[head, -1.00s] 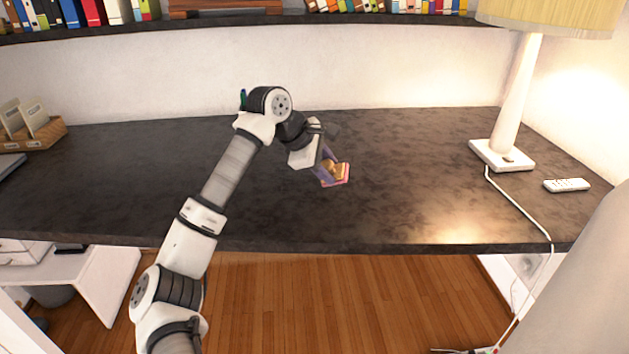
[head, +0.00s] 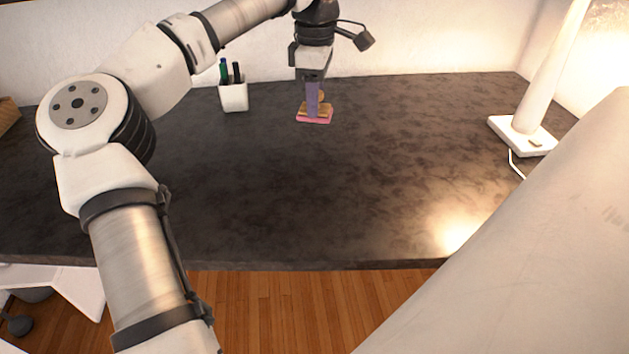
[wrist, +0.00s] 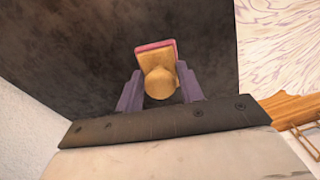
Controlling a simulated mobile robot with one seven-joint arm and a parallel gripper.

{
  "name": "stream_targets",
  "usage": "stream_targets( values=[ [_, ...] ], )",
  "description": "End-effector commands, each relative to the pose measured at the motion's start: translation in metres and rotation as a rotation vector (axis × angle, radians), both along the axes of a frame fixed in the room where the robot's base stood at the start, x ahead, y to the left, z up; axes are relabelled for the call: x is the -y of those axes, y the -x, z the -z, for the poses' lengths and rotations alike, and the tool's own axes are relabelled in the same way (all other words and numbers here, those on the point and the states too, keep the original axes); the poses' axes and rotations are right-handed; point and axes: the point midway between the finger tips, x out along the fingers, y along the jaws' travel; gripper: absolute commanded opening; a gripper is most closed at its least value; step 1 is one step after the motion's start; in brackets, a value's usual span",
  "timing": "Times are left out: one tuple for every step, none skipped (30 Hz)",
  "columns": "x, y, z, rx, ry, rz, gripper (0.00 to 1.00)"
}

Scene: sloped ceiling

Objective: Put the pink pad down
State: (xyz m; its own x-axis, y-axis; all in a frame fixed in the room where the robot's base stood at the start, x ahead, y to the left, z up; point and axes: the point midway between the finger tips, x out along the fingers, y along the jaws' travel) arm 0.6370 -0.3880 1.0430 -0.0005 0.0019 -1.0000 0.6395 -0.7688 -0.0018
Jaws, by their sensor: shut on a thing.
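The pink pad (head: 314,120) is the underside of a small wooden block with a round knob (wrist: 159,83). In the head view it is upright with the pink face down, at the back middle of the dark desk (head: 330,180). My gripper (head: 313,104) points down over it, its purple fingers on either side of the wooden part. The wrist view shows the fingers (wrist: 160,92) flanking the knob, with a pink edge (wrist: 155,46) beyond. I cannot tell whether the pad touches the desk.
A white cup with pens (head: 233,97) stands left of the pad. A white lamp (head: 523,135) stands at the right. The desk's middle and front are clear.

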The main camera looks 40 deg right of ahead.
Motion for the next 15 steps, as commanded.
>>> stream_targets(
  values=[
    [0.0, 0.0, 0.0, 0.0, 0.0, -0.001, 0.01],
    [0.0, 0.0, 0.0, 0.0, 0.0, -0.001, 0.01],
    [0.0, 0.0, 0.0, 0.0, 0.0, 0.0, 0.01],
    [0.0, 0.0, 0.0, 0.0, 0.0, 0.0, 0.01],
    [0.0, 0.0, 0.0, -0.001, 0.001, 0.0, 0.01],
    [0.0, 0.0, 0.0, -0.001, 0.001, 0.0, 0.01],
    [0.0, 0.0, 0.001, -0.001, 0.001, 0.0, 0.01],
    [0.0, 0.0, 0.003, -0.001, 0.001, 0.0, 0.01],
    [0.0, 0.0, 0.006, -0.001, 0.001, 0.001, 0.01],
    [0.0, 0.0, 0.011, -0.001, 0.0, 0.001, 0.01],
    [0.0, 0.0, 0.016, -0.002, -0.001, 0.002, 0.01],
    [-0.001, 0.0, 0.025, -0.003, -0.002, 0.001, 0.01],
    [-0.001, 0.0, 0.032, -0.003, -0.001, 0.002, 0.01],
    [-0.001, 0.0, 0.04, -0.003, -0.002, 0.001, 0.01],
    [0.0, 0.0, 0.051, -0.003, -0.001, 0.002, 0.01]
  ],
)
